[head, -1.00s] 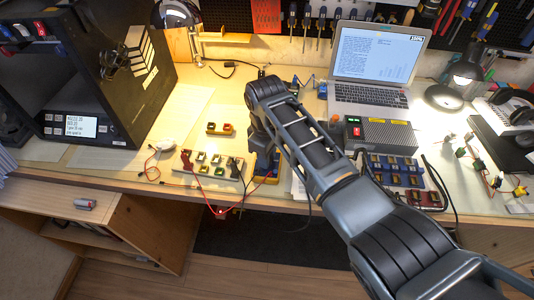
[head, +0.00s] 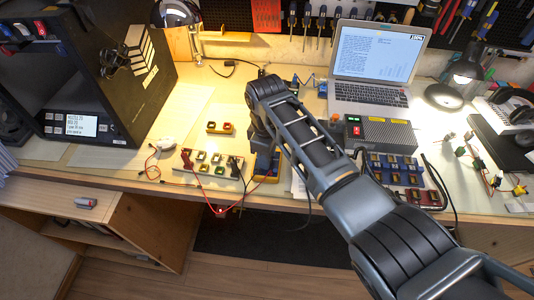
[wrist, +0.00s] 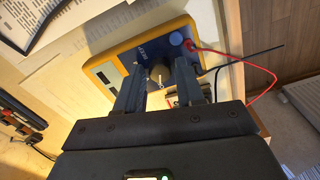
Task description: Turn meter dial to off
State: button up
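The meter (wrist: 112,72) has a yellow rim and a blue face with a small display window. Its dark round dial (wrist: 158,72) shows in the wrist view between the fingers. The dial's pointer setting is not readable.
A red lead (wrist: 245,64) and a black lead run from the meter's edge. A board with coloured blocks (head: 212,165) lies left of the meter. A power supply box (head: 380,134) and a laptop (head: 368,95) stand to the right.

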jog(key=shift+r, duration=0.1)
notch_tip(320, 180, up, 8)
jog(key=shift+s+f, duration=0.1)
jog(key=shift+f, duration=0.1)
dwell(0.4)
jog(key=shift+s, duration=0.1)
dwell(0.3)
